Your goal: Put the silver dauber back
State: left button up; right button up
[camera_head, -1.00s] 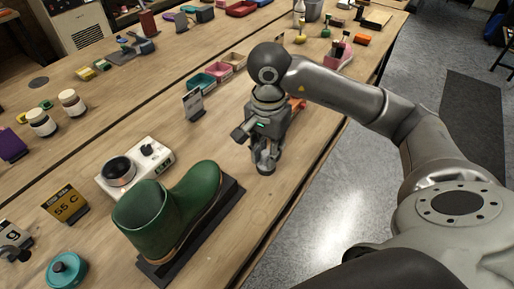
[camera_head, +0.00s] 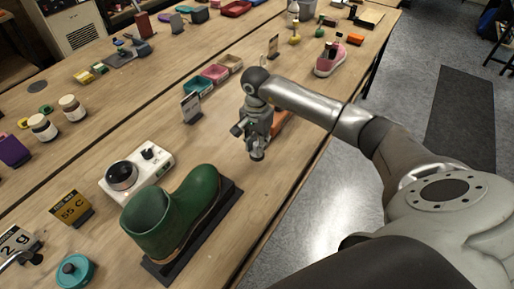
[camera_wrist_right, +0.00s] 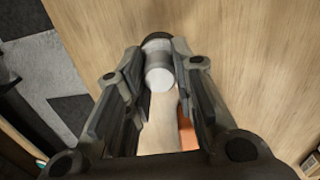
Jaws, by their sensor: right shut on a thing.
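My right gripper (camera_head: 257,148) hangs over the near table, beyond the green boot's toe. In the right wrist view its fingers (camera_wrist_right: 162,75) are shut on a short cylinder with a silver-grey side, a pale end face and a dark far end; it looks like the silver dauber (camera_wrist_right: 159,66). In the head view the fingers mostly hide it. I cannot tell whether it touches the table. My left gripper is not in view.
A green boot (camera_head: 172,213) stands on a dark base, beside a white hot-plate device (camera_head: 137,171). An orange item (camera_head: 280,122) is close behind my gripper. Bare table lies left of the gripper.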

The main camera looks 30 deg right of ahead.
aim_at(257, 143)
notch_tip(257, 143, down, 2)
jog(key=shift+f+p, duration=0.25)
jog(key=shift+p, duration=0.1)
jog(key=shift+f, duration=0.35)
jog(key=o, duration=1)
jog(key=shift+c, duration=0.2)
jog(key=shift+r, duration=0.1)
jog(key=shift+w+r, duration=0.15)
jog(key=shift+r, duration=0.25)
notch_tip(257, 143, up, 11)
jog(key=b, duration=0.3)
